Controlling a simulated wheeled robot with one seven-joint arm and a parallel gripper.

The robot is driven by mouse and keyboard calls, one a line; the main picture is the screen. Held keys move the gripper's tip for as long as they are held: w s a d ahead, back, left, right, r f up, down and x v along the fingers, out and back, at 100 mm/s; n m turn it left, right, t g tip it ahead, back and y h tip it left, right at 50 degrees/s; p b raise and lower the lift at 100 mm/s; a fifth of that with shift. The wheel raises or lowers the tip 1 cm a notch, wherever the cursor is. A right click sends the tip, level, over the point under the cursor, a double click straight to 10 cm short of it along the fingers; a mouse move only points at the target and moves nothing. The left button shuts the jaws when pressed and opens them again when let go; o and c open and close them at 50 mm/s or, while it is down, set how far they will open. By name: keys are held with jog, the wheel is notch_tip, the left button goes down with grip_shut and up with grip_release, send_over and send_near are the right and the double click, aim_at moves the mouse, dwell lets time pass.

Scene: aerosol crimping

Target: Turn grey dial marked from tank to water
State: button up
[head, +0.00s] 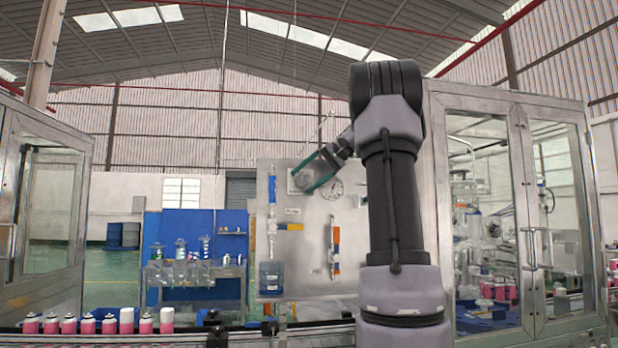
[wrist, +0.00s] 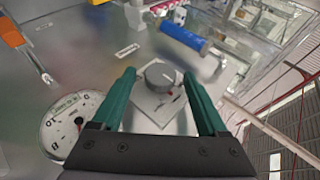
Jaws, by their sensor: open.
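The grey dial (wrist: 160,76) is a round knob on a pale square plate (wrist: 158,108), fixed to a metal panel (head: 310,238). A small red mark shows near its lower edge in the wrist view; the labels are too small to read. My gripper (wrist: 160,74) is open, with one green finger on each side of the dial and a visible gap to it on both sides. I cannot tell how deep the fingertips reach. In the head view my gripper (head: 314,172) is at the upper part of the panel, and its fingers partly cover the plate.
A round gauge (wrist: 72,122) is beside my gripper and also shows in the head view (head: 332,188). A blue cylinder (wrist: 183,38), a yellow handle (head: 290,227) and an orange-handled valve (head: 336,236) are on the panel. A glass-doored cabinet (head: 515,210) stands at right.

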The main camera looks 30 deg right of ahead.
jog(key=v, duration=1.1)
jog(key=shift+a, duration=0.1)
